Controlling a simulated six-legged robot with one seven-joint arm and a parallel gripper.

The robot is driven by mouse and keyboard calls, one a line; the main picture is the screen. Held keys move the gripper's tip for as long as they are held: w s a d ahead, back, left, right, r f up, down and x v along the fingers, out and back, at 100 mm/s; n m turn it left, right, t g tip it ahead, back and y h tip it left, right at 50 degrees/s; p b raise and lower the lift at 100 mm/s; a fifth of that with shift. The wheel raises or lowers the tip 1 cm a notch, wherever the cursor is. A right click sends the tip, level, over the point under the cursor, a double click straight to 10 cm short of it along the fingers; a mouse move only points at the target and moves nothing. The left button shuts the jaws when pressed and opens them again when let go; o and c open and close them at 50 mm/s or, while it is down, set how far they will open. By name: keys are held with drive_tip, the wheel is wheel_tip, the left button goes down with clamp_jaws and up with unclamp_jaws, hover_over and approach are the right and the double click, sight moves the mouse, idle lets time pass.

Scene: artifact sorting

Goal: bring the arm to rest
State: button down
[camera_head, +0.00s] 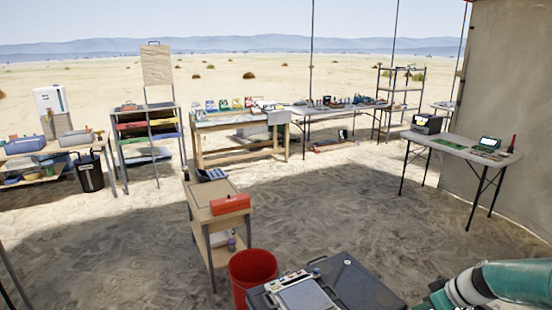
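My arm shows only in part at the lower right corner of the head view, as a teal and white link lying above the ground. My gripper cannot be made out in this view; the arm runs out of the frame at the right and bottom edges. Nothing is seen touching the visible part of the arm.
A dark case (352,285) and a red bucket (252,277) stand close in front. A folding table (465,150) stands at right. Several workbenches line the back. Sandy ground (340,210) between is clear.

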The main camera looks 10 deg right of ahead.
drive_tip(key=s+a+r+g+h, duration=0.15)
drive_tip(key=a+r, duration=0.35)
drive_tip(key=a, duration=0.5)
drive_tip(key=s+a+r+g+h, duration=0.15)
drive_tip(key=a+r, duration=0.35)
drive_tip(key=a, duration=0.5)
drive_tip(key=s+a+r+m+t, duration=0.1)
drive_tip(key=s+a+r, duration=0.2)
drive_tip(key=s+a, duration=0.2)
drive_tip(key=s+a+r+m+t+h, duration=0.1)
drive_tip(key=s+a+r+m+t, duration=0.1)
drive_tip(key=s+a+r, duration=0.2)
drive_tip(key=s+a, duration=0.1)
drive_tip(key=a, duration=0.2)
drive_tip(key=shift+s+a, duration=0.25)
drive_tip(key=shift+s, duration=0.1)
